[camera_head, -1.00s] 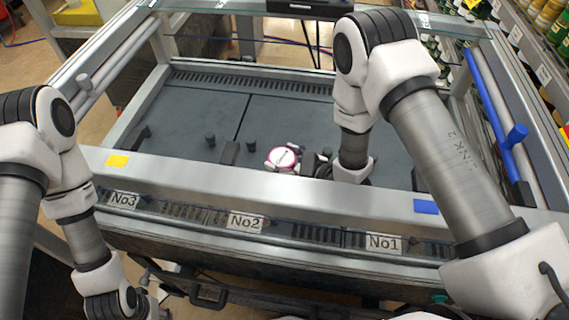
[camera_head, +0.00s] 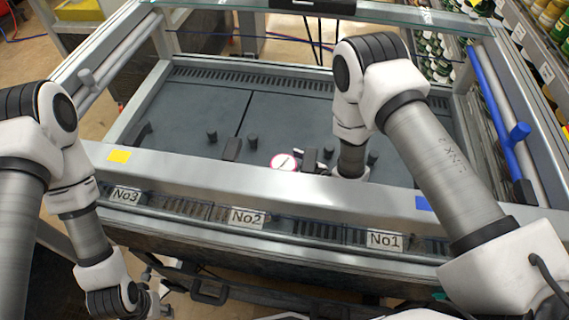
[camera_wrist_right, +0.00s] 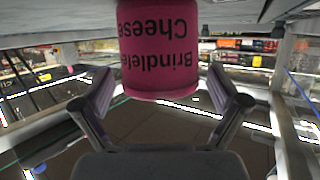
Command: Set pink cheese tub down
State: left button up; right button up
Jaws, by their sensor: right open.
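The pink cheese tub (camera_wrist_right: 158,50) has dark lettering, which appears upside down in the right wrist view. In the head view its pale top with a pink rim (camera_head: 284,162) shows inside the grey case, just behind the front rail, which may hide its lower part. My right gripper (camera_wrist_right: 160,88) is open, with one finger on each side of the tub's near end and visible gaps between. In the head view it is just right of the tub (camera_head: 306,159). My left gripper (camera_head: 152,301) is low at the left, outside the case, and only partly visible.
The front rail (camera_head: 270,175) of the case lies close in front of the tub. Small dark posts (camera_head: 212,136) and a dark block (camera_head: 232,149) stand to its left. The grey floor (camera_head: 290,115) behind the tub is clear.

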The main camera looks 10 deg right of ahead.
jog(key=b+v, duration=0.1)
jog(key=v, duration=0.6)
jog(key=shift+s+d+r, duration=0.1)
jog(key=shift+s+r, duration=0.1)
